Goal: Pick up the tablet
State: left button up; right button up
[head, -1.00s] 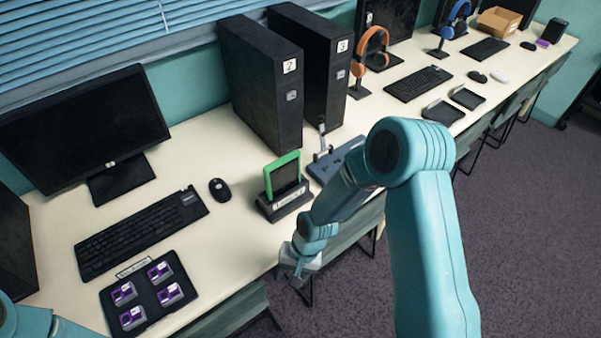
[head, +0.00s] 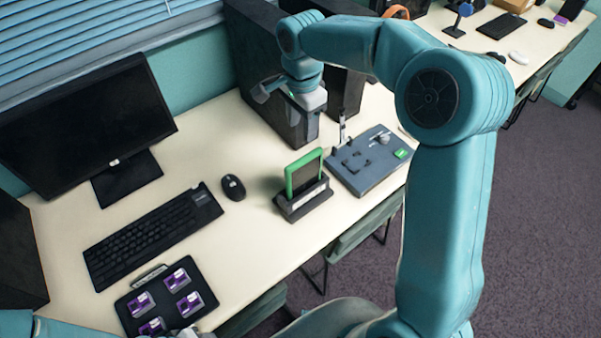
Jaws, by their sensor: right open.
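The tablet (head: 304,174) has a bright green frame and a dark screen. It stands tilted back in a dark dock (head: 305,203) near the front edge of the table, with its lower part hidden by the dock. My right gripper (head: 276,112) is open and empty. It is above and behind the tablet in the picture, in front of the dark computer towers, and apart from the tablet. Of my left arm, only a teal part shows at the bottom left corner; its gripper cannot be made out.
A grey fixture board (head: 366,172) lies right of the dock. A mouse (head: 233,187), keyboard (head: 150,236) and monitor (head: 85,125) are to the left. A black tray (head: 203,283) holds several purple pieces. Dark towers (head: 262,75) stand behind. Bare tabletop lies left of the dock.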

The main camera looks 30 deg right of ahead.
aim_at(304, 166)
notch_tip(304, 166, down, 11)
jog(key=shift+s+r+p, duration=0.15)
jog(key=shift+r+p, duration=0.05)
jog(key=shift+p, duration=0.2)
jog(key=shift+f, duration=0.2)
jog(key=f, duration=0.1)
jog(key=f+p, duration=0.1)
jog(key=f, duration=0.3)
jog(key=shift+d+p, duration=0.3)
jog(key=shift+p, duration=0.05)
jog(key=shift+a, duration=0.1)
grip_shut()
